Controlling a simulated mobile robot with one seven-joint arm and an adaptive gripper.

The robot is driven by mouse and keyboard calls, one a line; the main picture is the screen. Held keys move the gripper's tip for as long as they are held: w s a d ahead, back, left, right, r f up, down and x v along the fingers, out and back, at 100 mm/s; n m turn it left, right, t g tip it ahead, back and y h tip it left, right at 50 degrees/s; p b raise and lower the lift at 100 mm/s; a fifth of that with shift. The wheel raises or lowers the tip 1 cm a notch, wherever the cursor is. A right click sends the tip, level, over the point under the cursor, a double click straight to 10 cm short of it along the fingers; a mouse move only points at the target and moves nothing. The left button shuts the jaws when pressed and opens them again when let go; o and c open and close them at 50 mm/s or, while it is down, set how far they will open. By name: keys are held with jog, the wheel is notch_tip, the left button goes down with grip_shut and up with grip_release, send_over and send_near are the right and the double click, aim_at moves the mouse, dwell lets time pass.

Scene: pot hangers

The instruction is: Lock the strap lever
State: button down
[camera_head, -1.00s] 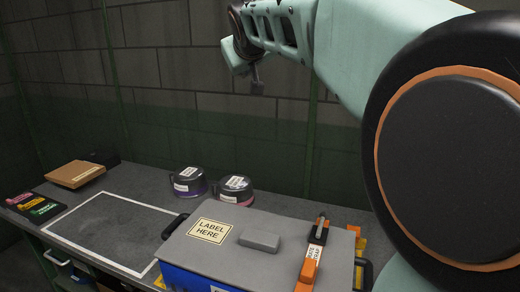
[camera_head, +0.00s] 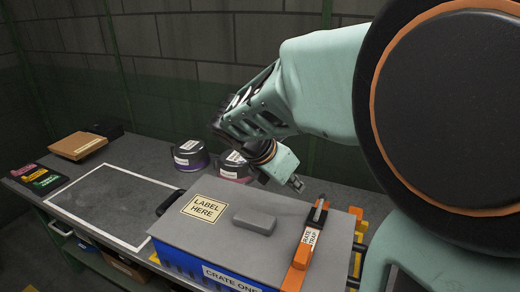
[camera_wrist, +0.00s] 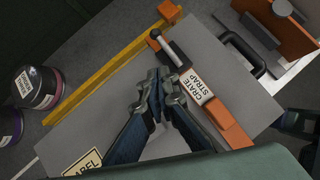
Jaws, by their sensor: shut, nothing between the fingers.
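The crate (camera_head: 196,259) is blue with a grey lid (camera_head: 185,225). An orange strap (camera_head: 297,270) labelled "CRATE STRAP" runs over the lid's right side; it also shows in the wrist view (camera_wrist: 228,124). The strap lever (camera_head: 319,211) is a dark bar at the strap's far end. My gripper (camera_head: 297,184) is above the lid's far edge, left of the lever. In the wrist view my gripper (camera_wrist: 162,92) is shut and empty, apart from lever and strap.
A grey block handle (camera_head: 254,222) rises from the lid's middle. Two dark round pots (camera_head: 190,155) stand behind the crate. A yellow bar (camera_wrist: 112,68) runs along the crate's edge. A cardboard box (camera_head: 78,147) and coloured tags lie left. The white-outlined mat (camera_head: 110,205) is bare.

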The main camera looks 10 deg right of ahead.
jog(key=b, duration=0.7)
send_near(320, 199)
notch_tip(320, 199, down, 4)
jog(key=shift+s+f, duration=0.15)
jog(key=shift+s, duration=0.05)
jog(key=shift+w+d+f+b, duration=0.1)
jog(key=shift+w+d+b, duration=0.2)
jog(key=shift+d, duration=0.25)
jog(key=shift+w+d+f+b, duration=0.15)
jog(key=shift+w+d, duration=0.15)
jog(key=shift+d, duration=0.3)
jog(key=shift+w+d, duration=0.35)
jog(key=shift+d, duration=0.2)
jog(key=shift+r+p, duration=0.15)
jog(key=shift+p, duration=0.7)
jog(key=shift+w+p, duration=0.1)
jog(key=shift+p, duration=0.5)
jog(key=shift+d+g+y+p, duration=0.1)
jog(key=shift+g+y+p, duration=0.2)
jog(key=shift+p, duration=0.3)
jog(key=shift+w+f+p, duration=0.1)
jog(key=shift+f+p, duration=0.25)
jog(key=shift+p, duration=0.35)
jog(key=shift+w+d+f, duration=0.15)
jog(key=shift+f, duration=0.35)
jog(key=shift+r+p, duration=0.15)
jog(key=shift+p, duration=0.2)
